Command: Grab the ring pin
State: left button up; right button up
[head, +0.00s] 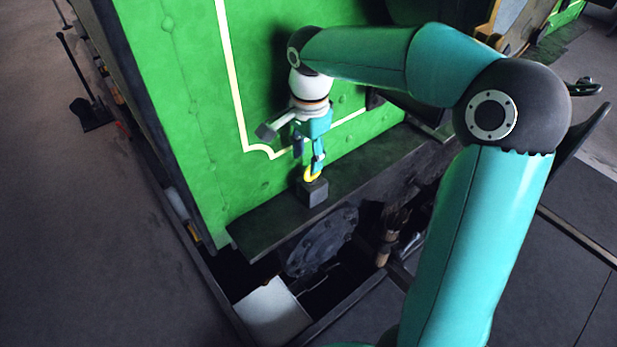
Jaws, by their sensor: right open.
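The ring pin shows as a small yellow ring (312,175) on top of a dark block (313,192) on the ledge of the green tram. My right gripper (309,161) points down just above it, with its teal fingers apart and open. One finger is close to the ring's upper edge, and I cannot tell whether it touches. The lower part of the pin is hidden in or behind the block. My left gripper is not in view.
The tram's green side panel (190,100) stands right behind the gripper. A dark ledge (265,222) runs along its foot. Below it are a dark round part (322,243) and a pale plate (272,312) in a pit. Open floor (90,220) lies to the left.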

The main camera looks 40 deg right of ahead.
aim_at(308, 169)
jog(key=shift+w+d+f+p, duration=0.1)
jog(key=shift+d+f+p, duration=0.1)
jog(key=shift+f, duration=1.25)
jog(key=shift+w+d+f+p, duration=0.1)
jog(key=shift+f+p, duration=0.05)
jog(key=shift+f, duration=1.25)
grip_shut()
